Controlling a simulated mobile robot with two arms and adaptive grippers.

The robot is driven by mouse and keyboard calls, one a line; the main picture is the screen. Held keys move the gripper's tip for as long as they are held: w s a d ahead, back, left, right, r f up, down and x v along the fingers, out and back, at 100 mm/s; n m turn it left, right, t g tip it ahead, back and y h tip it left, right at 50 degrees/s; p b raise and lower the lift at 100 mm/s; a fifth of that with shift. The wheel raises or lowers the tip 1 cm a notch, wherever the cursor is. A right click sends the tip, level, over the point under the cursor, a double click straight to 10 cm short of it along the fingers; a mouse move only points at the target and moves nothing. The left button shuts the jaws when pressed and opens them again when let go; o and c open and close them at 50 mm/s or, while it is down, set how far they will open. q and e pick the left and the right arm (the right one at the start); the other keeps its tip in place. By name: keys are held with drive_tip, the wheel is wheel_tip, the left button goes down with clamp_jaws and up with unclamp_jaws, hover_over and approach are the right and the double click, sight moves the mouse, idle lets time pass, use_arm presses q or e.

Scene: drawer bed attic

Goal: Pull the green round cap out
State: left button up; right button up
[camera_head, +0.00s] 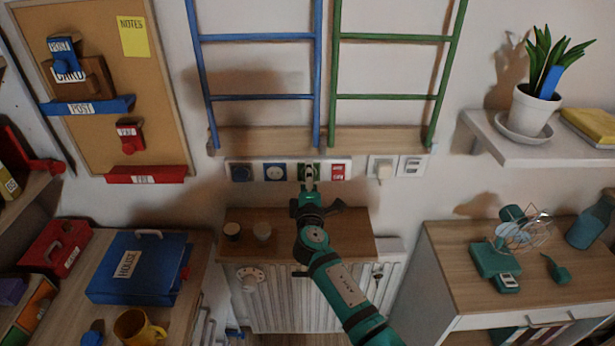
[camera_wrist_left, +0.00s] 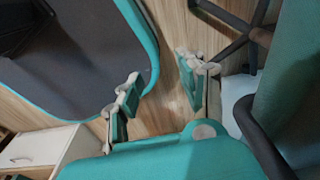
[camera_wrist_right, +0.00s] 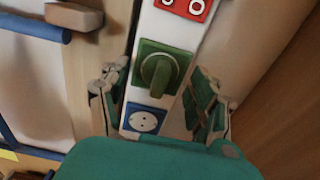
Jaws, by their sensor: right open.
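The green round cap (camera_wrist_right: 157,73) sits in a green square plate on the white wall strip. It has a raised bar across its middle. In the head view the green square (camera_head: 308,168) is partly hidden by my right gripper (camera_head: 309,182), which is up close to the strip. In the right wrist view my right gripper (camera_wrist_right: 158,98) is open, with one finger on each side of the strip and the cap between and beyond them, not gripped. My left gripper (camera_wrist_left: 160,85) is open and empty in the left wrist view; it is out of the head view.
On the strip, a blue socket (camera_wrist_right: 146,118) and a red plate (camera_wrist_right: 187,7) flank the green one. Below is a wooden shelf (camera_head: 345,236) with two cups above a radiator. Blue (camera_head: 262,38) and green (camera_head: 388,38) ladders hang above.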

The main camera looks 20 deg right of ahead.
drive_tip(key=shift+c, duration=0.2)
idle(0.7)
clamp_jaws()
idle(0.4)
drive_tip(key=shift+p+v, duration=0.55)
drive_tip(key=shift+v, duration=2.4)
